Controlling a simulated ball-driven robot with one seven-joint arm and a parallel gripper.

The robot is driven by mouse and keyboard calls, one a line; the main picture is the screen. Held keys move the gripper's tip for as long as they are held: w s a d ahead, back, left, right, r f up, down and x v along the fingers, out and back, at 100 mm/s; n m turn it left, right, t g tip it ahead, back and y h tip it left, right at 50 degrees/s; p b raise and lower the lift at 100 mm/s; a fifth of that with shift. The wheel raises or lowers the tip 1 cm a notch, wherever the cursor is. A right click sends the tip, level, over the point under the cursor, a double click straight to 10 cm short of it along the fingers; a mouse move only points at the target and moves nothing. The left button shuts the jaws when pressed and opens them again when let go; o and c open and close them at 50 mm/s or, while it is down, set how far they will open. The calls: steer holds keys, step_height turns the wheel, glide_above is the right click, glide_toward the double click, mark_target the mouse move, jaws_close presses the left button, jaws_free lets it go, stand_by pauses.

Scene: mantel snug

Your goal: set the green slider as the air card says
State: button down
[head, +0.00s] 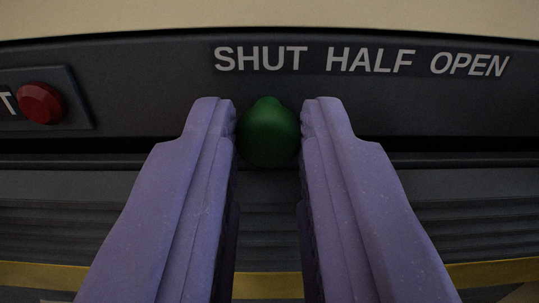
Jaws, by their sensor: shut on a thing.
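The green slider (268,133) is a round knob on a dark panel, in the middle of the head view. It sits below the white word SHUT (261,58), near that word's right-hand letters' side and left of HALF (370,60) and OPEN (469,64). My gripper (268,128) has its two purple fingers on either side of the knob and is shut on it. The slot behind the knob is partly hidden by my fingers. No air card shows in this view.
A red button (41,103) on a small dark plate is at the left. A dark slot runs across the panel, with ridged grey slats and a yellow strip (489,272) lower down. The panel right of my fingers, under HALF and OPEN, looks clear.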

steer(key=shift+a, duration=0.15)
steer(key=c, duration=1)
jaws_free()
steer(key=shift+a, duration=0.15)
steer(key=s+p, duration=0.2)
steer(key=s, duration=0.6)
steer(key=shift+p, duration=0.35)
